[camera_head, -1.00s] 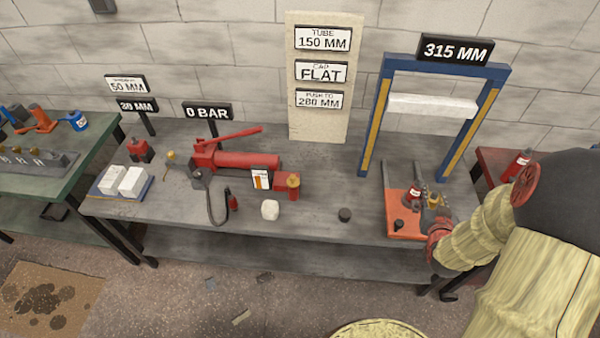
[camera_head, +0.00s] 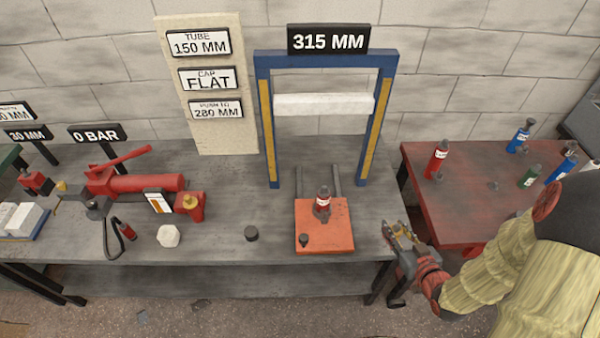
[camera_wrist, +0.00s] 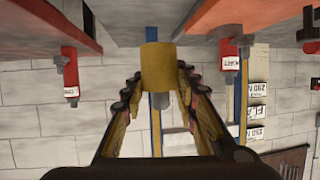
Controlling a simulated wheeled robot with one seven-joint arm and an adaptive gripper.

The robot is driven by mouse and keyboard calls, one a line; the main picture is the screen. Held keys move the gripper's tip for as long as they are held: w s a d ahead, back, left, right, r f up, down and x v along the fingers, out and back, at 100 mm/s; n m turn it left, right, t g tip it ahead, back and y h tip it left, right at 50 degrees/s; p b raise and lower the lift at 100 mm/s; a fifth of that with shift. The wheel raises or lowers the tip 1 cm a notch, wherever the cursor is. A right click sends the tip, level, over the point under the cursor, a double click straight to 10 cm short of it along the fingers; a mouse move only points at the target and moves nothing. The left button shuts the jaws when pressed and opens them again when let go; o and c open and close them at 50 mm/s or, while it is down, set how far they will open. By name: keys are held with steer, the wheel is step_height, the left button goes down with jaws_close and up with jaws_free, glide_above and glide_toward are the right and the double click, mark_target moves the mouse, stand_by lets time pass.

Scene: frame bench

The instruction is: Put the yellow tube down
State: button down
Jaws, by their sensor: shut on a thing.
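The yellow tube (camera_wrist: 158,66) is between the two fingers of my gripper (camera_wrist: 158,90) in the wrist view, and the fingers close on its sides. A grey end piece shows beyond the tube. In the head view my gripper (camera_head: 402,236) is at the right front corner of the grey bench, by the gap to the red table. It is right of the orange plate and clear of it. The tube is too small there to tell apart from the fingers.
The grey bench (camera_head: 270,170) has clear patches.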

steer(key=shift+a+r, duration=0.2)
steer(key=shift+a, duration=0.15)
steer(key=w+d+f+b, duration=0.1)
steer(key=w+d+f, duration=0.1)
steer(key=w+f, duration=0.1)
steer(key=w+d+f+b, duration=0.2)
steer(key=w+d+f, duration=0.1)
steer(key=w, duration=0.1)
steer(key=w+d+f+b, duration=0.2)
steer(key=w+d+f, duration=0.1)
steer(key=shift+w, duration=0.35)
steer(key=shift+w+d+f+b, duration=0.25)
steer(key=shift+f+b, duration=0.1)
steer(key=shift+f, duration=0.15)
steer(key=shift+w+f+b, duration=0.1)
steer(key=shift+f+b, duration=0.8)
steer(key=shift+f, duration=0.6)
steer(key=shift+f, duration=0.15)
steer(key=c, duration=1.5)
jaws_free()
steer(key=shift+o, duration=0.6)
